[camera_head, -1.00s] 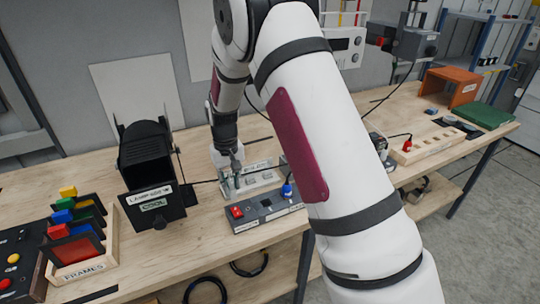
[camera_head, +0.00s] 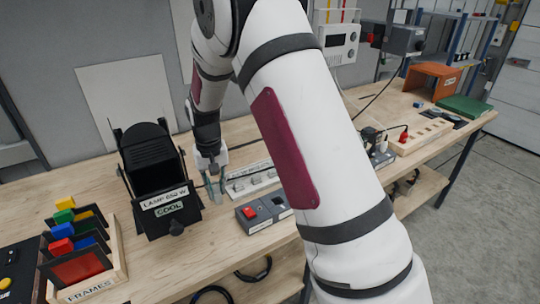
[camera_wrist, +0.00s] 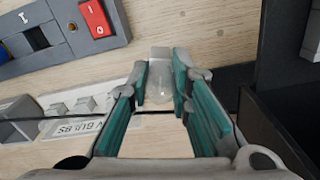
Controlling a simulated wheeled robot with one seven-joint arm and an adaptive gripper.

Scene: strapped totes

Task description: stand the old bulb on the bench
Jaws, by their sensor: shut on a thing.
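My gripper (camera_head: 214,186) is low over the bench (camera_head: 120,250), between the lamp housing and the bulb tray. In the wrist view my gripper (camera_wrist: 162,85) has its teal-padded fingers closed on the old bulb (camera_wrist: 161,76), a clear glass bulb with a pale grey base. The base points away from the wrist, towards the bench top (camera_wrist: 205,30). I cannot tell whether the base touches the wood. In the head view the bulb is too small to make out between the fingers.
The black lamp housing (camera_head: 155,165), labelled COOL, stands close at left. The bulb tray (camera_head: 252,180) is just right of my gripper, and a switch box (camera_head: 262,212) with a red rocker is in front. A frames rack (camera_head: 85,270) is at front left. Bare wood lies between.

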